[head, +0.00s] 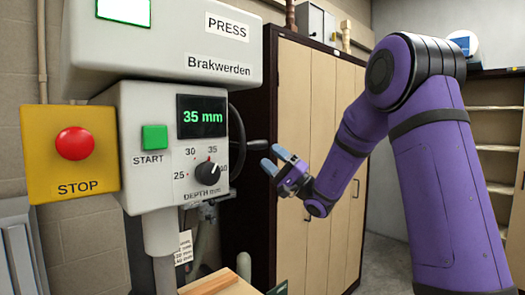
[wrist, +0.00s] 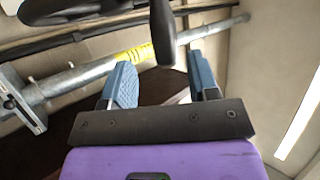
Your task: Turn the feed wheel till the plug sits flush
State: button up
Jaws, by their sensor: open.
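The feed wheel (head: 233,150) is a black handwheel on the right side of the press, mostly hidden behind the press head. Its dark handle (head: 257,145) sticks out to the right. My gripper (head: 273,157) is open, with its blue fingers pointing at the handle from the right. In the wrist view, the dark handle (wrist: 163,32) hangs from the top edge, its rounded end in line with the gap between the fingers. I cannot tell whether it lies between them; no contact shows. The plug cannot be made out in either view.
The press display (head: 203,117) reads 35 mm, above a depth dial (head: 206,172). A green START button (head: 154,137) and a yellow STOP box (head: 70,155) are at left. A wooden cabinet (head: 307,130) stands behind. A metal bar with yellow marking (wrist: 140,53) crosses the wrist view.

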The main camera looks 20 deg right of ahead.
jog(key=v, duration=0.5)
jog(key=shift+s+d+f, duration=0.15)
jog(key=shift+s+f, duration=0.05)
jog(key=shift+f, duration=0.15)
jog(key=s+a+n+g+h, duration=0.4)
jog(key=s+a+n+g, duration=0.1)
jog(key=s+a+g, duration=1.2)
jog(key=s+d+f+t+h, duration=0.2)
jog(key=s+d+h, duration=0.2)
jog(key=s+h, duration=0.3)
jog(key=s+d+f+t+h, duration=0.3)
jog(key=s+d+h, duration=0.2)
jog(key=s+h, duration=0.3)
jog(key=shift+s, duration=0.25)
